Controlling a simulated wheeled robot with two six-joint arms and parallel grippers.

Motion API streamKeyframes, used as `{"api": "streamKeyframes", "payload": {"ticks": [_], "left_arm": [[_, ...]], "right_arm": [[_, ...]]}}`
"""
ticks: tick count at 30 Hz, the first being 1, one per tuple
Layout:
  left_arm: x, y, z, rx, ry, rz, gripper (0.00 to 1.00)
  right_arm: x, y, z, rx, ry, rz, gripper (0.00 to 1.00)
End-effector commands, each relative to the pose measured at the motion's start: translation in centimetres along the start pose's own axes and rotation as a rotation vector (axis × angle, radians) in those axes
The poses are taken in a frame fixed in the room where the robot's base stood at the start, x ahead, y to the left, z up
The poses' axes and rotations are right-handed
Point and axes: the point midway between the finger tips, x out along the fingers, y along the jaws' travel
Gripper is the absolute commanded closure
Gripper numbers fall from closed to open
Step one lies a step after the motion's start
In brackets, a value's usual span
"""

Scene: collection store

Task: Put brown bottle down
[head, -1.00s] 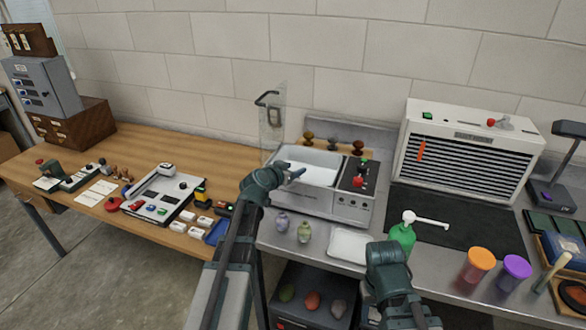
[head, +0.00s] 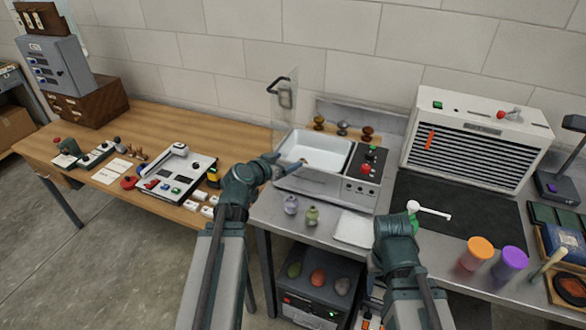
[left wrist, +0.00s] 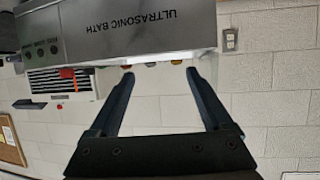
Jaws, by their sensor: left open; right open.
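Three small dark rounded pieces stand in a row behind the ultrasonic bath (head: 357,190). The right one looks brown (head: 367,133); whether it is a bottle I cannot tell. My left gripper (head: 288,166) is at the bath's front left edge. In the left wrist view its two fingers (left wrist: 160,75) are spread with nothing held between them. The lettered bath front (left wrist: 140,30) and small coloured pieces show beyond the tips. My right gripper (head: 392,225) is over the front of the bench, in front of the green pump bottle (head: 413,207), and partly covers it; its fingertips are hard to see.
Orange (head: 480,248) and purple (head: 514,259) cups stand right. The black mat (head: 455,215) has free room.

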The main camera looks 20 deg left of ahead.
Motion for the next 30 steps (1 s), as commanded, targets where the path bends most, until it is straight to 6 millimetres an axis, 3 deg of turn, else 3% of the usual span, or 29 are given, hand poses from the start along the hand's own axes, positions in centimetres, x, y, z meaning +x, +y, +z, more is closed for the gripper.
{"api": "streamKeyframes", "payload": {"ticks": [4, 7, 11, 13, 15, 18, 24, 30], "left_arm": [[0.1, 0.5, 0.1, 0.000, -0.008, 0.010, 0.17], [0.8, 3.4, 1.1, 0.005, -0.065, 0.072, 0.17], [1.3, 10.9, 4.4, 0.016, -0.250, 0.209, 0.17], [0.8, 15.5, 7.2, 0.028, -0.400, 0.278, 0.17], [-0.6, 19.5, 10.2, 0.046, -0.569, 0.314, 0.17], [-3.0, 23.2, 13.8, 0.075, -0.788, 0.303, 0.17], [-8.0, 26.0, 17.9, 0.137, -1.091, 0.152, 0.17], [-10.7, 26.4, 19.0, 0.169, -1.214, 0.011, 0.17]], "right_arm": [[0.0, 0.0, 0.0, 0.000, 0.000, 0.000, 0.50], [0.0, 0.0, 0.0, 0.000, 0.000, 0.000, 0.50], [0.0, 0.0, 0.0, 0.000, 0.000, 0.000, 0.50], [0.0, 0.0, 0.0, 0.000, 0.000, 0.000, 0.50], [0.0, 0.0, 0.0, 0.000, 0.000, 0.000, 0.50], [0.0, 0.0, 0.0, 0.000, 0.000, 0.000, 0.50], [0.0, 0.0, 0.0, 0.000, 0.000, 0.000, 0.50], [0.0, 0.0, 0.0, 0.000, 0.000, 0.000, 0.50]]}}
